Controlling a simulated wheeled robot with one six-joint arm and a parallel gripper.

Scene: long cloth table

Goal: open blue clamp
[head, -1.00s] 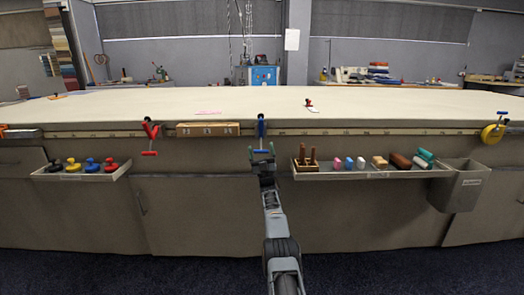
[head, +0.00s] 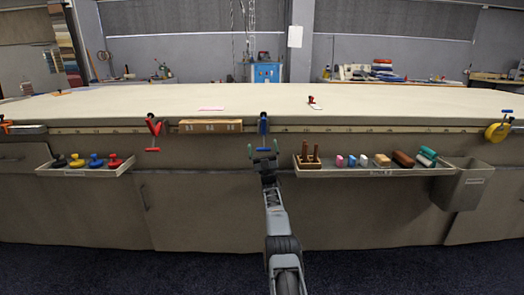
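The blue clamp (head: 263,125) hangs upright on the front edge of the long cloth table (head: 180,104), near the middle of the head view. Its blue cross handle (head: 263,149) is at its lower end. My gripper (head: 264,150) is at that handle, with its two fingers apart, one on each side of it. The green fingertips show left and right of the handle. I cannot tell whether they touch it.
A red clamp (head: 153,130) hangs on the edge to the left, beside a wooden box (head: 210,126). A left tray (head: 82,171) holds several coloured knobs. A right tray (head: 360,172) holds wooden pegs and blocks near my gripper. A grey bin (head: 460,186) hangs farther right.

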